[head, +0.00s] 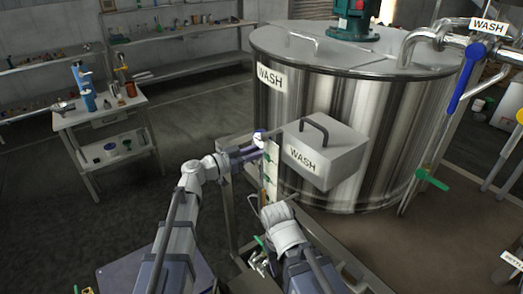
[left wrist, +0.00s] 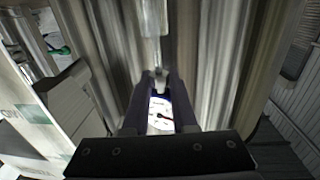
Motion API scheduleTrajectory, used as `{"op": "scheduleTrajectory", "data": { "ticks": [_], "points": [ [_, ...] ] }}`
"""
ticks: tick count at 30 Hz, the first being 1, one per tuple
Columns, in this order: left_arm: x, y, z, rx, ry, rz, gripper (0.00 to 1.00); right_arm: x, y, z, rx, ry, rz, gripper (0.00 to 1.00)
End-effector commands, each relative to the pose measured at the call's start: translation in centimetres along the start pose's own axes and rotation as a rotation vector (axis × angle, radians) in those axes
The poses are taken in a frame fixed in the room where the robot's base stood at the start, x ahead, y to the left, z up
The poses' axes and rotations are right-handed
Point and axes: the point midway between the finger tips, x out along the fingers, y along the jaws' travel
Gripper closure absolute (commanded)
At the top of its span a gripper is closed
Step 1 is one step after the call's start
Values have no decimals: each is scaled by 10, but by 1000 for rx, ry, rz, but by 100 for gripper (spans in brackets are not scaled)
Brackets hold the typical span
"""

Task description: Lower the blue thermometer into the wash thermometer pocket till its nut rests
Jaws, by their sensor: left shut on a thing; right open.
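The blue thermometer shows a small white dial (head: 258,137) at my left gripper (head: 262,146), in front of the wash tank (head: 350,120). In the left wrist view a white dial face with dark marks (left wrist: 159,116) shows between the fingers of my left gripper (left wrist: 160,82), which is shut on the thermometer. Its stem and nut cannot be made out clearly. I cannot make out the wash thermometer pocket for sure. My right gripper (head: 270,207) is open, low in front of the tank and below the left one; its fingers are small and partly hidden by its wrist.
A grey box with a handle and a WASH label (head: 322,158) stands just right of my left gripper. A white panel with green marks (left wrist: 38,118) is close on the left. A blue-handled valve (head: 468,72) is at the right. A side table (head: 98,113) stands at the left.

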Motion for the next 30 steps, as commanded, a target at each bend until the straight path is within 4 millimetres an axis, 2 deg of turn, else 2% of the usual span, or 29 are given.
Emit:
{"op": "scheduleTrajectory", "data": {
  "ticks": [15,29,30],
  "points": [
    [0,0,32,0,0,0,100,32,-3,-2,0,0,0,50],
    [0,0,36,0,0,0,100,36,-3,-2,0,0,0,50],
    [0,0,36,0,0,0,72,36,-3,-2,0,0,0,50]
  ]
}}
